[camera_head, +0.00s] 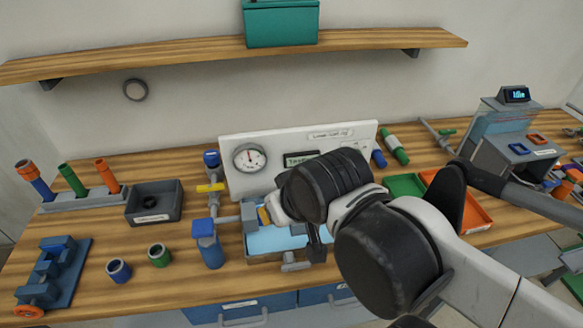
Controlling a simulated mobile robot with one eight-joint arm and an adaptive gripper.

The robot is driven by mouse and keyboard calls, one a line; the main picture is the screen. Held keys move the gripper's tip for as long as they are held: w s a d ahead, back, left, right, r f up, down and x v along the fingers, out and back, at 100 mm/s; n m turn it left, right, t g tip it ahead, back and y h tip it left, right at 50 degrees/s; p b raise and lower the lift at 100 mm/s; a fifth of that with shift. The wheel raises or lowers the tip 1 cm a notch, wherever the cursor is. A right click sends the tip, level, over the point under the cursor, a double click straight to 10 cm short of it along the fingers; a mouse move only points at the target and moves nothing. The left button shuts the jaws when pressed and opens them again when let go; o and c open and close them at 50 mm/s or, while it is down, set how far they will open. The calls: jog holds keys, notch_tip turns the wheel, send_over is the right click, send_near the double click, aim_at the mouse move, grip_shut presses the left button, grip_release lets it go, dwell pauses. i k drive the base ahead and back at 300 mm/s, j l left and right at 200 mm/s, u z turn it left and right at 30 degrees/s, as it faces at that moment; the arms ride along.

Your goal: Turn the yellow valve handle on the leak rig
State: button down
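The leak rig has a white back panel (362,134) with a round gauge and a small display, and a light blue basin (268,241) in front. A yellow valve handle (210,187) lies crosswise on the grey pipe left of the panel, below a blue cap. A second small yellow piece (264,216) shows beside the pale end of my wrist. My arm reaches in from the lower right, and its dark joints cover the right part of the rig. A dark part, possibly my gripper (316,245), hangs over the basin; its fingers are mostly hidden. The handle on the pipe looks clear of my arm.
A blue-topped post (208,245) stands at the basin's left. Blue and green rings (119,270), a black bin (154,203) and a tube rack (82,200) are further left. Green and orange trays (468,207) lie right, partly behind my arm. A shelf (180,55) runs above.

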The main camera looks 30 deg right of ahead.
aim_at(211, 188)
jog(key=z, duration=0.6)
jog(key=i+j, duration=0.1)
jog(key=j, duration=0.55)
jog(key=i+j, duration=0.1)
jog(key=j, duration=0.55)
jog(key=i+j, duration=0.1)
jog(key=j, duration=0.55)
jog(key=i+z, duration=0.05)
